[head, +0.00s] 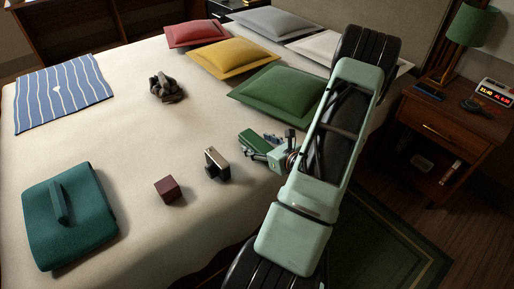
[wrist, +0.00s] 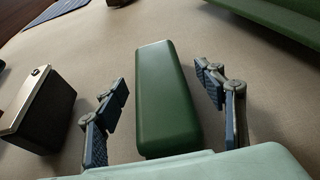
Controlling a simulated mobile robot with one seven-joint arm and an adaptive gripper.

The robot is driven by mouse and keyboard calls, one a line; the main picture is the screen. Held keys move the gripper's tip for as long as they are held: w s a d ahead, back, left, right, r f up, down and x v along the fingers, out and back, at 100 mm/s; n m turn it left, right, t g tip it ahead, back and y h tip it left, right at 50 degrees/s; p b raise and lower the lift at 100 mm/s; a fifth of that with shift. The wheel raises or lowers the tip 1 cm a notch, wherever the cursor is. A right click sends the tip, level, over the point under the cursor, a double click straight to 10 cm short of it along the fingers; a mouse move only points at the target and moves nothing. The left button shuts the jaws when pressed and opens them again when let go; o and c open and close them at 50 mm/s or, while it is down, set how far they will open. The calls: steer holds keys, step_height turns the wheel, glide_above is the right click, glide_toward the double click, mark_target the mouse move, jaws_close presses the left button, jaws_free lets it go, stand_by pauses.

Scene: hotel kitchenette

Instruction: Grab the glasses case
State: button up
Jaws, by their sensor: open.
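The glasses case appears to be the long green box with rounded edges (wrist: 166,98) lying on the bed. In the head view it shows as a small green shape (head: 254,141), partly covered by my gripper (head: 270,146). In the wrist view my gripper (wrist: 161,80) is open, with one blue-padded finger on each side of the case.
A black box with a metallic top (head: 216,163) stands left of the case, also in the wrist view (wrist: 38,112). A green pillow (head: 280,95) is behind.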

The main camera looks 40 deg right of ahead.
steer(key=shift+w+f, duration=0.1)
steer(key=shift+w, duration=0.25)
steer(key=shift+c, duration=0.7)
steer(key=c, duration=1.2)
